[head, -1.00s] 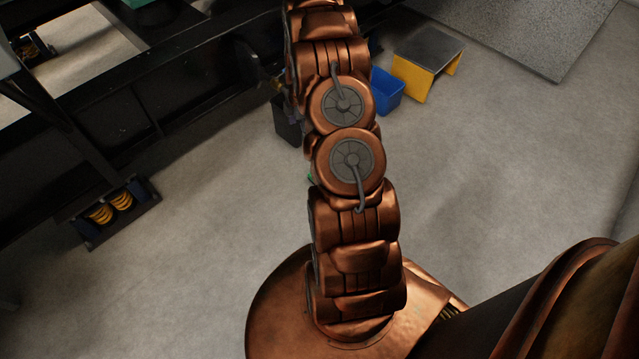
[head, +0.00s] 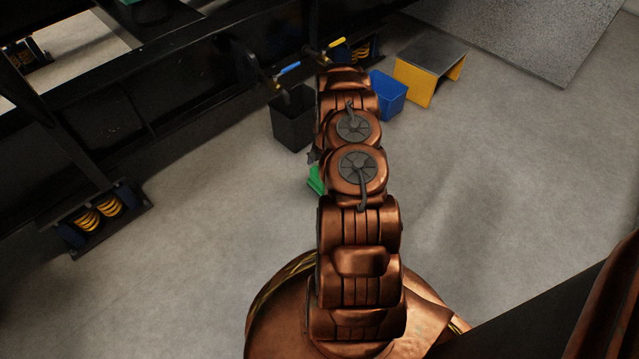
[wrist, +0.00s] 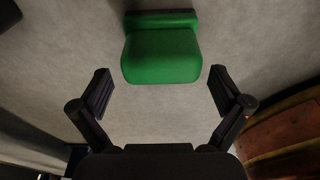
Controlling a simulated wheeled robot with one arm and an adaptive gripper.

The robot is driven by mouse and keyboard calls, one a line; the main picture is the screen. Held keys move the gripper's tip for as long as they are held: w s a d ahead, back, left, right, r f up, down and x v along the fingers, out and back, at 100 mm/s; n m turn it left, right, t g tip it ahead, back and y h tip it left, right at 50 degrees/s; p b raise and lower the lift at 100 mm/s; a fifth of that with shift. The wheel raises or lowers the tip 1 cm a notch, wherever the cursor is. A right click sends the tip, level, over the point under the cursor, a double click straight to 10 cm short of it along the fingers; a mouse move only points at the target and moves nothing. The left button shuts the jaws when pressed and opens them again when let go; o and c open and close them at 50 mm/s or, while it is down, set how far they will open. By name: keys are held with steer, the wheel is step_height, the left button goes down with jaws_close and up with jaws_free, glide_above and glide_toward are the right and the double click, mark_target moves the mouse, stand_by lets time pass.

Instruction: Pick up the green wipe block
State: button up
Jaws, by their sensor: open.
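In the head view the green wipe block (head: 315,182) shows only in part, as my arm covers the rest. My gripper (wrist: 161,92) is open and empty, its two dark fingers spread wider than the block. In the head view my gripper is mostly hidden behind my arm.
A black bin (head: 293,118), a blue bin (head: 388,95) and a yellow step with a grey top (head: 428,72) stand beyond my arm. A black steel frame (head: 190,80) with yellow springs (head: 98,213) runs along the left. Open floor lies on both sides.

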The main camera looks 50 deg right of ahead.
mark_target(314, 182)
steer(key=f+b, duration=0.1)
steer(key=f, duration=0.2)
steer(key=f+b, duration=0.1)
steer(key=f, duration=0.1)
steer(key=shift+a+b, duration=0.3)
steer(key=shift+b, duration=0.05)
steer(key=shift+r, duration=0.1)
steer(key=c, duration=1)
